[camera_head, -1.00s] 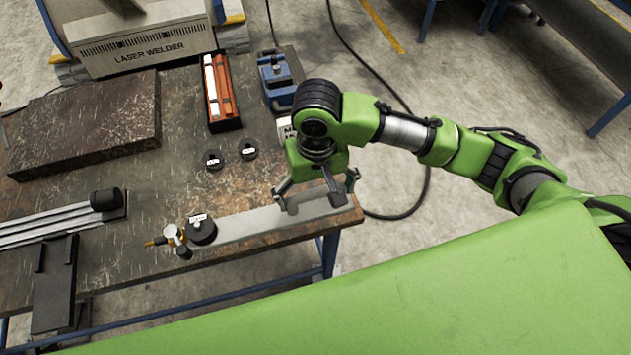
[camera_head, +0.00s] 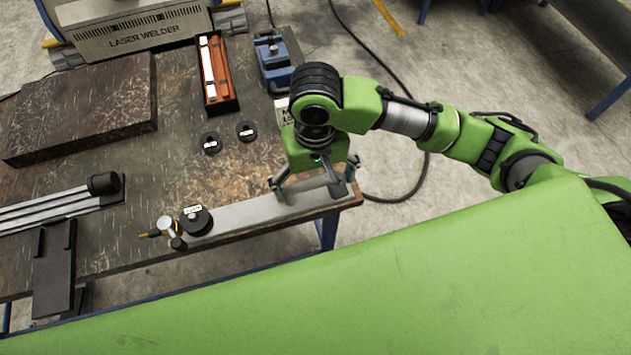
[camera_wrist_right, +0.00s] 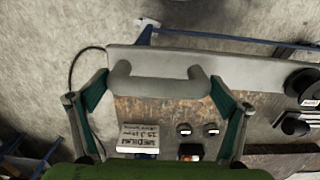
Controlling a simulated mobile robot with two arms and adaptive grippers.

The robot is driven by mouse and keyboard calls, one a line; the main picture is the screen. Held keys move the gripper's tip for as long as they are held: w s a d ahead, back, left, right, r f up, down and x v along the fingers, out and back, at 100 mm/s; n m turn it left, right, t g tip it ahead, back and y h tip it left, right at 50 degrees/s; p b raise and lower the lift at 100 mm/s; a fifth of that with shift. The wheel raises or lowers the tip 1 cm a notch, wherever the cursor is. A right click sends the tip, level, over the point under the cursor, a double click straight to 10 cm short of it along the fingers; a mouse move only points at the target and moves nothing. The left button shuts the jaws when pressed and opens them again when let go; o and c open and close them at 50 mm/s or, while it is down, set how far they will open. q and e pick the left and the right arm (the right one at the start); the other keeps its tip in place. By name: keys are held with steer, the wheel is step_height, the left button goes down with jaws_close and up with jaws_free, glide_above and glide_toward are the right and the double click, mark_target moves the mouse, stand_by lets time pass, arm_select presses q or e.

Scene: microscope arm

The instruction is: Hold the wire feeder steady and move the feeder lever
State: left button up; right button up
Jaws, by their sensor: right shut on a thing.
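The wire feeder is a long pale grey bar (camera_head: 245,213) along the front edge of the workbench. A black spool (camera_head: 196,220) and a small brass-tipped part (camera_head: 165,229) sit at its left end; I cannot tell which part is the lever. A grey raised handle (camera_wrist_right: 160,86) is at its right end. My right gripper (camera_head: 314,184) is over that end, with its fingers at the two sides of the handle, shut on it. In the right wrist view, the right gripper (camera_wrist_right: 160,80) has the handle spanning between its fingertips. My left gripper is not in view.
The workbench (camera_head: 230,175) holds two small black discs (camera_head: 246,132), an orange-and-black tray (camera_head: 215,75), a blue device (camera_head: 274,60) and a dark slab (camera_head: 85,105). A laser welder (camera_head: 135,35) stands behind. A cable lies on the floor at right.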

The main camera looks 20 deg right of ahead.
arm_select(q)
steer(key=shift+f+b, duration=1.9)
arm_select(e)
steer(key=shift+w+d+f, duration=0.55)
steer(key=shift+w+f, duration=1.3)
steer(key=shift+w, duration=0.3)
steer(key=shift+w+d+f, duration=0.5)
steer(key=shift+w+f, duration=1.3)
steer(key=shift+w, duration=0.35)
steer(key=shift+w+d+f, duration=0.55)
steer(key=shift+w+f, duration=1.3)
steer(key=shift+w, duration=0.3)
steer(key=shift+f, duration=0.55)
steer(key=shift+s+d+f, duration=0.1)
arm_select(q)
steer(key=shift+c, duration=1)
